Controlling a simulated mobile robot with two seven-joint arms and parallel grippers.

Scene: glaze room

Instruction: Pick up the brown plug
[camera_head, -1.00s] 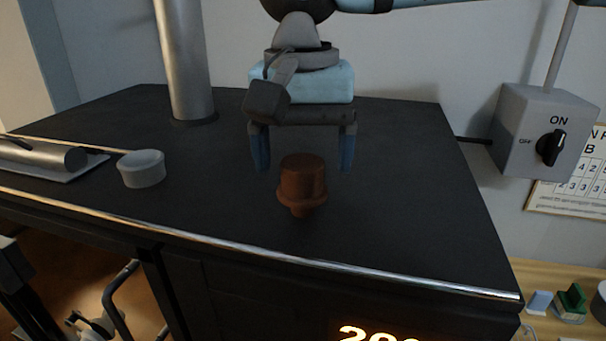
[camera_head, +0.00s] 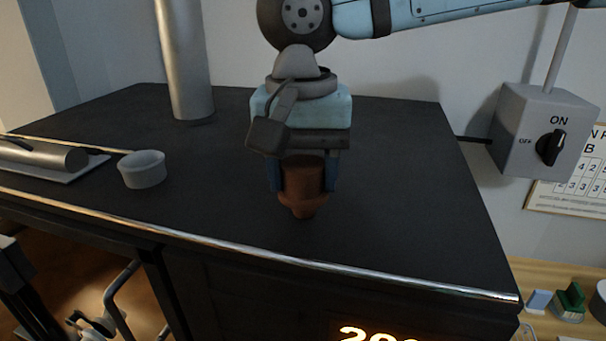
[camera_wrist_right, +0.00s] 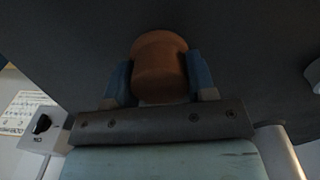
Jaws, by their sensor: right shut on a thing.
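The brown plug (camera_head: 303,200) stands upright on the dark kiln-like top, near its front edge, with a wide collar and a narrower lower end. My right gripper (camera_head: 303,181) is above it, pointing down, with its two blue fingers shut on the plug's upper body from left and right. In the right wrist view the plug (camera_wrist_right: 160,68) sits between both fingers (camera_wrist_right: 158,80). I cannot tell whether its lower end is clear of the surface. My left gripper is not in view.
A small grey cup (camera_head: 143,170) and a metal cylinder on a pale board (camera_head: 50,172) lie to the left. A metal pipe (camera_head: 185,70) rises at the back. A grey switch box (camera_head: 540,130) is on the right. The dark top (camera_head: 400,190) is clear right of the plug.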

